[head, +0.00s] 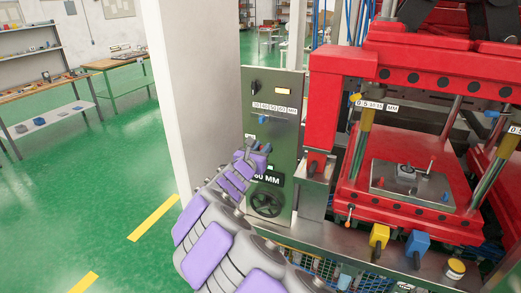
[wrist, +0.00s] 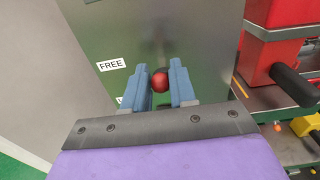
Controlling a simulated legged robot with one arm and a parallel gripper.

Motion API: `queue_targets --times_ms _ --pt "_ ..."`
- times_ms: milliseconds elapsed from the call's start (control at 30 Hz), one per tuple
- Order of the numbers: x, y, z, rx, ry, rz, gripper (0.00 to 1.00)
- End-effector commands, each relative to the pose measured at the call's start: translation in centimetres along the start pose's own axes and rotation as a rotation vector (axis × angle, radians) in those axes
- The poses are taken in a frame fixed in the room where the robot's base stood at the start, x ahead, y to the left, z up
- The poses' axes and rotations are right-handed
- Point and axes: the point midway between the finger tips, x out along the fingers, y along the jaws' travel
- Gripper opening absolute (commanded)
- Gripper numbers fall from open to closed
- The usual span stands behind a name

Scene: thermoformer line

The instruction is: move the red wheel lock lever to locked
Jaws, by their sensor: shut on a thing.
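The red ball knob of the wheel lock lever (wrist: 159,82) sits between the two blue-grey fingers of my gripper (wrist: 161,88) in the wrist view. The fingers are shut on it. The lever's shaft is not clearly visible. A FREE label (wrist: 111,65) is on the panel to the upper left of the knob. A second label (wrist: 121,99) below it is mostly hidden by the left finger. In the head view my gripper (head: 251,147) is at the green control panel (head: 255,90) and covers the lever. The black handwheel (head: 266,204) is below it, under a "60 MM" sign (head: 267,178).
The red thermoformer press (head: 340,95) stands right of the panel. Its black handle (wrist: 295,85) shows in the wrist view. A pale pillar (head: 195,90) stands left of the panel. Green floor (head: 110,180) is open at the left, before shelves and benches.

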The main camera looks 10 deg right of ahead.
Motion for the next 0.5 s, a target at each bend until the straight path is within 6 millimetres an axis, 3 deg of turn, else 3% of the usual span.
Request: queue_targets --times_ms 500 --pt "-0.17 0.19 -0.17 -0.001 -0.002 0.004 0.00"
